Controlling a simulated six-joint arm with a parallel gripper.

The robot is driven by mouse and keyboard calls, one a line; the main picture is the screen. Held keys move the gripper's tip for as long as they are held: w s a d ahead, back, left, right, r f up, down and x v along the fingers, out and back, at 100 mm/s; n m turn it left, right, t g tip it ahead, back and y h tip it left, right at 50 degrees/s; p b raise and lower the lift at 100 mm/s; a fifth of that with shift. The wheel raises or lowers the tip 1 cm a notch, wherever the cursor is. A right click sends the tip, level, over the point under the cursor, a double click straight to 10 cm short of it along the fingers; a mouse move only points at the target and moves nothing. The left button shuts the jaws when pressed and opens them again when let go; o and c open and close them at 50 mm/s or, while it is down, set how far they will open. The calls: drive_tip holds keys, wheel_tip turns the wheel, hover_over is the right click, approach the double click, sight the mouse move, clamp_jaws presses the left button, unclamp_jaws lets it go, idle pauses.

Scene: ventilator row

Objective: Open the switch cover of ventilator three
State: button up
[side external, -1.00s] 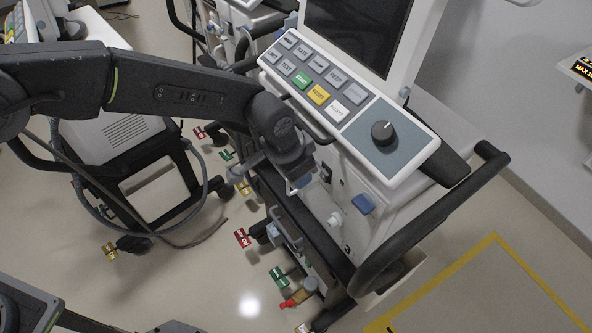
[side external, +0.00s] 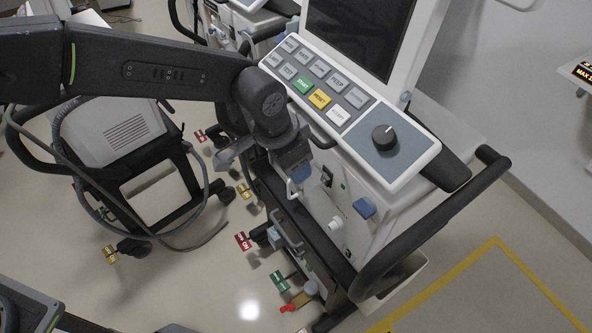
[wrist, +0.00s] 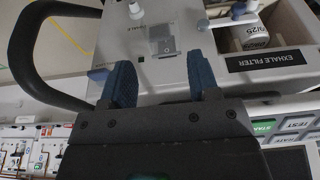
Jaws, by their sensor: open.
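The ventilator in front of me (side external: 378,180) has a white body with a sloped key panel. On its side face is a small switch (side external: 327,176), dark in the side view. In the wrist view a grey, partly see-through switch cover (wrist: 165,44) lies flat against the white panel and looks closed. My gripper (side external: 303,172) is beside this face, left of the switch. Its blue fingers (wrist: 161,82) are apart and empty, with the cover beyond the gap between them. No contact shows.
A black handrail (side external: 430,225) curves around the ventilator's near end. White ports and an exhale filter label (wrist: 268,60) are close to the cover. A blue knob (side external: 363,208) sticks out nearby. Coloured tags and a hose cart (side external: 125,150) stand to the left.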

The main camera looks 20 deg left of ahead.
drive_tip(key=v, duration=0.8)
drive_tip(key=shift+t+h, duration=0.5)
drive_tip(key=shift+t, duration=0.1)
drive_tip(key=x, duration=0.4)
drive_tip(key=s+x, duration=0.1)
drive_tip(key=x, duration=0.4)
drive_tip(key=a+x, duration=0.1)
drive_tip(key=x, duration=0.3)
drive_tip(key=shift+s+f, duration=0.15)
drive_tip(key=shift+f, duration=0.6)
drive_tip(key=c, duration=0.9)
